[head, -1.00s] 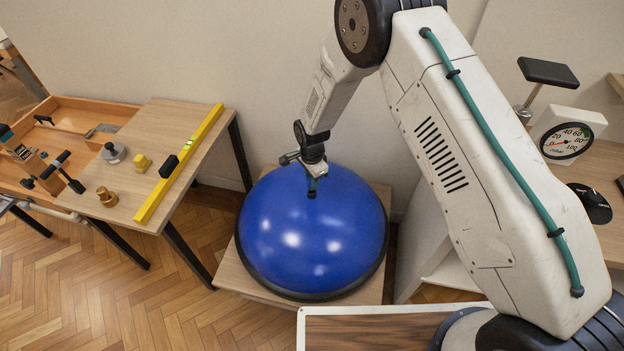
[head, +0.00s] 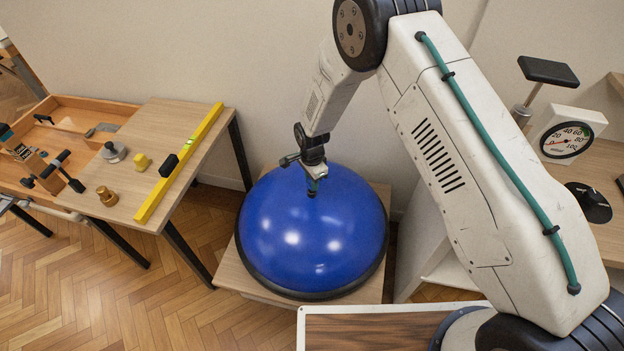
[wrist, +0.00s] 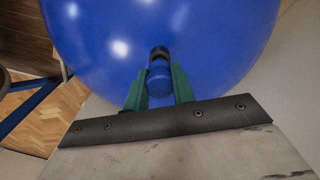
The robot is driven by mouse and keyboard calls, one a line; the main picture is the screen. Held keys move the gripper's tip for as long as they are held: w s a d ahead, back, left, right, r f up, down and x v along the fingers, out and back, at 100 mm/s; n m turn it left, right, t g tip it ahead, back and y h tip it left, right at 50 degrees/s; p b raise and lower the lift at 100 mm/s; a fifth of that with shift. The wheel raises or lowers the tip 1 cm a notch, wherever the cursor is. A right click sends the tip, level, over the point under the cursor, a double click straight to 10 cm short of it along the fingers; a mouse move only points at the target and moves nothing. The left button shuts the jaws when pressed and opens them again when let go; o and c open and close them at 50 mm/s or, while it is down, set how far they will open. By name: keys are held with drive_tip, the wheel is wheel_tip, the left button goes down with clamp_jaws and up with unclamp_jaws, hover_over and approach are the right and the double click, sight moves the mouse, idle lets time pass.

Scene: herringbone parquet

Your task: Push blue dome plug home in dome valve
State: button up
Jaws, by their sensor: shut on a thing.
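The dome (head: 320,245) is a large glossy blue half-ball with a dark rim, standing on a low wooden platform. The dome valve (head: 312,194) is a small dark spot on its upper side; in the wrist view a dark ring (wrist: 158,52) shows just past the fingertips. My gripper (head: 314,185) is over the valve. In the wrist view its green fingers (wrist: 159,72) are shut on the blue dome plug (wrist: 159,82). The plug's far end meets or nearly meets the dark ring. I cannot tell how deep it sits.
A wooden table at the left holds a yellow level (head: 180,162), a brass knob (head: 107,196), a yellow piece (head: 142,162) and an orange tray (head: 70,106). At the right are a dial gauge (head: 568,138) and a black disc (head: 590,203). A wood-grain panel (head: 365,331) is in front.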

drive_tip(key=shift+f, duration=1)
drive_tip(key=o, duration=1)
drive_tip(key=shift+o, duration=0.2)
wheel_tip(320, 180, up, 8)
drive_tip(key=shift+f, duration=0.15)
